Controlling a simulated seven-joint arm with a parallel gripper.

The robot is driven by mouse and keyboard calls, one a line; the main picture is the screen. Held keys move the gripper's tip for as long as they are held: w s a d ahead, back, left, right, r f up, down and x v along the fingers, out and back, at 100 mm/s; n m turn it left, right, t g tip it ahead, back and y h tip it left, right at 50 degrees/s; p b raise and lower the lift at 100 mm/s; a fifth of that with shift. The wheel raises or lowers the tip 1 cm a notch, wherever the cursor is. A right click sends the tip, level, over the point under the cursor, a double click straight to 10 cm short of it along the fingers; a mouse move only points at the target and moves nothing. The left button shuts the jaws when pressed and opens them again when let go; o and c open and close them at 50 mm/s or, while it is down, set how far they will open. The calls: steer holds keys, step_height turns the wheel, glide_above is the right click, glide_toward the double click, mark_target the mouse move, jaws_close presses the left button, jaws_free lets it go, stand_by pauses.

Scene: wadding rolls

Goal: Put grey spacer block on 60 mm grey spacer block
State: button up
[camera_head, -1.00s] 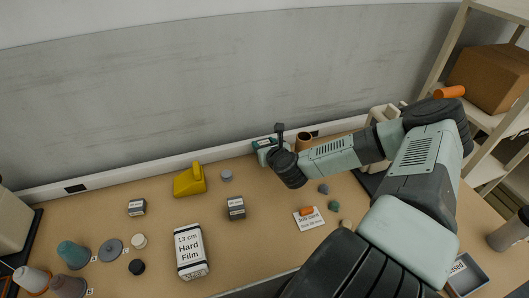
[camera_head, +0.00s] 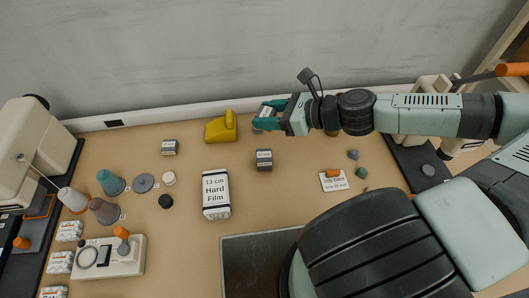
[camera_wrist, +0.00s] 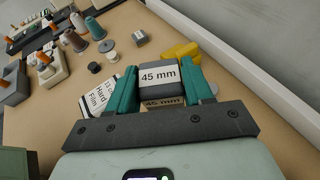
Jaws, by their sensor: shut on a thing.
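My gripper (camera_head: 268,114) is shut on a grey block (camera_wrist: 158,75). The block's upper label reads 45 mm in the wrist view, and a second, shaded 45 mm label shows below it. The teal fingers stand on either side of it, above the back of the table. Two grey blocks with pale labels sit on the table: one (camera_head: 264,160) below the gripper in the picture, right of the white package, and one (camera_head: 170,147) farther left, which seems to show in the wrist view (camera_wrist: 140,38). Their labels are too small to read.
A yellow container (camera_head: 221,129) stands just left of my gripper. A white Hard Film package (camera_head: 216,194) stands in front. Cones (camera_head: 110,183), discs and a sewing machine (camera_head: 36,150) are at left. A label card (camera_head: 333,181) lies at right. The wall runs close behind.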

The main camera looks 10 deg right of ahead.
mark_target(266, 155)
steer(key=shift+s+a+r+n+g, duration=0.2)
steer(key=shift+s+g, duration=0.1)
steer(key=shift+s, duration=0.1)
steer(key=shift+s+a+r+n+g, duration=0.1)
steer(key=shift+s+r+n+g, duration=0.1)
steer(key=shift+s+g, duration=0.15)
steer(key=shift+y, duration=0.3)
steer(key=f, duration=0.6)
steer(key=s+f, duration=0.1)
steer(key=f, duration=0.2)
steer(key=shift+a+f, duration=0.15)
steer(key=shift+f, duration=0.25)
steer(key=o, duration=1.1)
steer(key=shift+f, duration=0.1)
steer(key=shift+n, duration=0.3)
steer(key=v, duration=1.2)
steer(key=shift+w, duration=0.1)
